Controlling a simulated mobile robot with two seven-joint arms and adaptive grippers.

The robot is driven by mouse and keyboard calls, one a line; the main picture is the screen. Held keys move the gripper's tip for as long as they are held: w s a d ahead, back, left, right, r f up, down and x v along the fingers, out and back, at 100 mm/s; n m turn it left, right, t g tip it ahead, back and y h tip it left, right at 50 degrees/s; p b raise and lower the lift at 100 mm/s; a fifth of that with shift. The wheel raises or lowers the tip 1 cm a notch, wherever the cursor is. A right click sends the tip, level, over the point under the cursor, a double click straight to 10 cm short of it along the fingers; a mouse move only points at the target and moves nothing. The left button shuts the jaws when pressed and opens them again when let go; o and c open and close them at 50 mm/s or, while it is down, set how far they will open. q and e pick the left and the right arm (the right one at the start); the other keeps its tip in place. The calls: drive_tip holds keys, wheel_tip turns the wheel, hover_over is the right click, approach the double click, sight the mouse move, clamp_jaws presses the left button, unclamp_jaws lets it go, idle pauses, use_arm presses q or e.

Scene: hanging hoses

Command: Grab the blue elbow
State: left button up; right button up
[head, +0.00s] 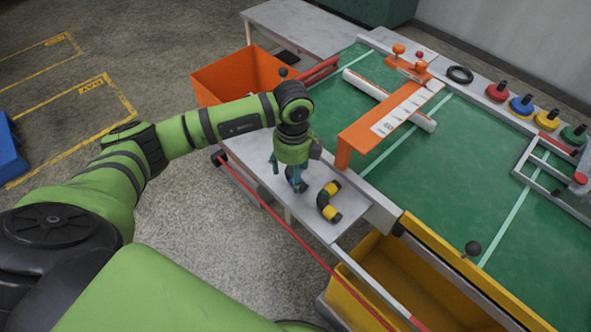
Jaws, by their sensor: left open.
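My left gripper (287,176) points down over the grey side shelf, with its teal fingers apart. A small dark elbow with a blue tint (302,186), likely the blue elbow, lies on the shelf at the fingers. The gripper partly hides it, and I cannot tell whether the fingers touch it. My right gripper is not in view.
An orange bin (225,82) stands behind the shelf and a yellow bin (385,270) in front. A red rail (290,230) runs along the shelf's near side. The green table (480,185) holds an orange measuring bridge (375,125), a white pipe (365,85) and several coloured knobs.

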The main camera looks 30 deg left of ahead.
sight(293, 179)
use_arm(q)
wheel_tip(293, 179, down, 3)
drive_tip(key=shift+f, duration=0.2)
drive_tip(key=shift+c, duration=0.4)
drive_tip(key=c, duration=1.2)
